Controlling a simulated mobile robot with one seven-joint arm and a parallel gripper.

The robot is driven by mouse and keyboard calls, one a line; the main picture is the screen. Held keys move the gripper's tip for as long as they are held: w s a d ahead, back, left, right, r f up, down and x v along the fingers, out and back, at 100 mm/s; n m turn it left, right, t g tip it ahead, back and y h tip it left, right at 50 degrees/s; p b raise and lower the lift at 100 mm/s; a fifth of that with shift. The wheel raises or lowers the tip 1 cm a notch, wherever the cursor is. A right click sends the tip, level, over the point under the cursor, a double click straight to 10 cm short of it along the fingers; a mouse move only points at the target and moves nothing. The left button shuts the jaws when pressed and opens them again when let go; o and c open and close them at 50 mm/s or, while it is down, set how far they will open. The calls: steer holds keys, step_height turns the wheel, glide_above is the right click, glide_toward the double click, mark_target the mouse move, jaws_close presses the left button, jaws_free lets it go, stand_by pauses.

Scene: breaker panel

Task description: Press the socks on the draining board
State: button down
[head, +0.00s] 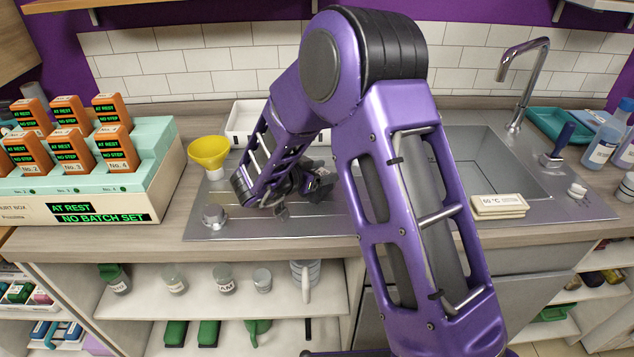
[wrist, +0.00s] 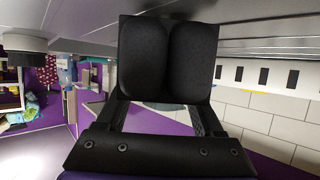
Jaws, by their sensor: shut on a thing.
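My gripper (head: 315,184) is low over the left part of the steel draining board (head: 225,190) in the head view, partly behind my purple arm. In the wrist view its two black finger pads (wrist: 170,58) are side by side, closed together. What is between them is hidden. I cannot make out any socks; my arm covers much of the board. A grey ridged surface fills the upper right of the wrist view, close beyond the fingertips.
A yellow funnel (head: 208,152) and a metal knob (head: 214,216) are on the board's left. A white tray (head: 246,113) stands behind. A box of orange timers (head: 140,190) is at the left. The sink (head: 495,160), tap (head: 520,80) and a 60 °C block (head: 498,206) are at the right.

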mark_target(326, 170)
steer(key=shift+f+p, duration=0.3)
steer(key=shift+f, duration=0.1)
stand_by(0.8)
steer(key=shift+s+f, duration=0.2)
steer(key=shift+f, duration=0.25)
stand_by(1.6)
step_height(326, 170, up, 3)
steer(key=p, duration=0.2)
steer(key=shift+w+f+p, duration=0.1)
steer(key=shift+p, duration=0.25)
steer(key=shift+w+r, duration=0.1)
steer(key=shift+r, duration=1.8)
